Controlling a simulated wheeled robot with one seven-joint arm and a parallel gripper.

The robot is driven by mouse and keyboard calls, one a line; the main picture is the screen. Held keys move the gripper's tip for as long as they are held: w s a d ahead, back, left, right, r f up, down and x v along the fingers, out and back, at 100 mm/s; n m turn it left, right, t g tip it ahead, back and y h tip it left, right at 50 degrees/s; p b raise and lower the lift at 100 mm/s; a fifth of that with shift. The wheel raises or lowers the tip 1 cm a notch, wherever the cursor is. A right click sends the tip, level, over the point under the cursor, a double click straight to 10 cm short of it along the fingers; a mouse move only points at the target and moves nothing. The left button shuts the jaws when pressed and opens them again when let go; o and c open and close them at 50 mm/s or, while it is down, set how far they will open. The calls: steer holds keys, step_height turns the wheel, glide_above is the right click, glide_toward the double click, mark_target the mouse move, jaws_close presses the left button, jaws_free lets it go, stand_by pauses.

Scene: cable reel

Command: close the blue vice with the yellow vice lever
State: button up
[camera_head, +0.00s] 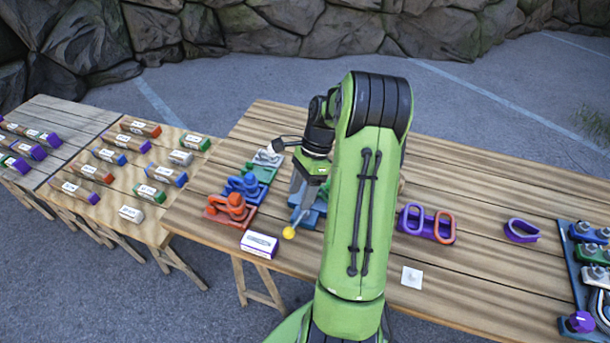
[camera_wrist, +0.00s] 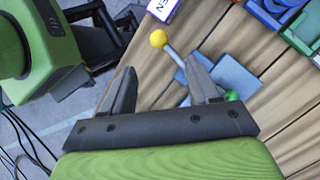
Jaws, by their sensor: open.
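The blue vice (camera_head: 311,217) is on the wooden table, partly hidden by my arm and gripper in the head view. In the wrist view its flat blue base (camera_wrist: 237,76) shows behind the right finger. The yellow vice lever (camera_head: 289,232) is a pale rod with a yellow ball end, at the vice's near-left side. In the wrist view its ball (camera_wrist: 158,38) is just beyond my fingertips, and the rod runs behind the right fingertip. My gripper (camera_wrist: 159,68) is open and empty above the vice. Contact with the lever and the jaw gap cannot be told.
Left of the vice stand a red clamp-like block (camera_head: 229,208), a blue one (camera_head: 243,187) and a grey one (camera_head: 268,157). A white-and-purple labelled box (camera_head: 260,244) lies near the lever. A purple holder with rings (camera_head: 427,225) stands right of my arm.

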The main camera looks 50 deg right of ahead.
steer(key=v, duration=0.4)
steer(key=shift+r+p, duration=0.1)
steer(key=shift+p, duration=0.25)
